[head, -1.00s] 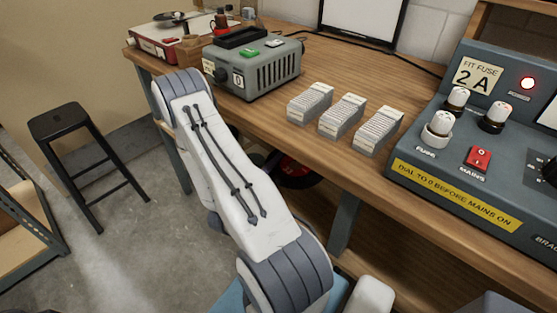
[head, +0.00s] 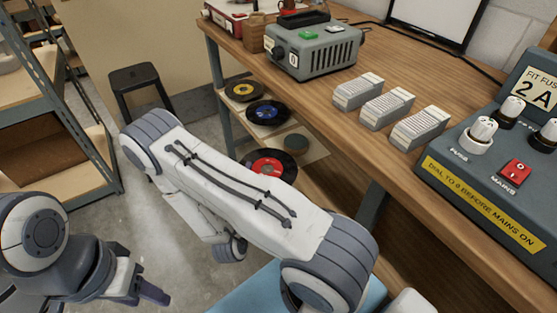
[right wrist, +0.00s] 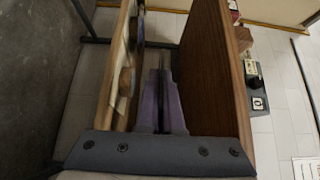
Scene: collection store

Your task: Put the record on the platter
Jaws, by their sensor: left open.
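Three black records lie on the low shelf under the bench: one with a yellow label (head: 244,90), one with a blue label (head: 267,112) and one with a red label (head: 268,164), partly behind my right arm. The red record player (head: 226,12) stands at the bench's far left end, cut by the top edge; its platter cannot be made out. My left gripper (head: 150,290) is open and empty, low at the left. My right gripper (right wrist: 161,75) shows in the right wrist view, shut between the shelf and bench top; I see no record in it.
The shelf (head: 312,146) also bears a grey round thing (head: 296,142). On the bench (head: 400,75) stand a grey-green device (head: 318,60), several card blocks (head: 358,92) and a fuse unit (head: 515,170). A black stool (head: 136,78) and a rack (head: 75,130) stand left.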

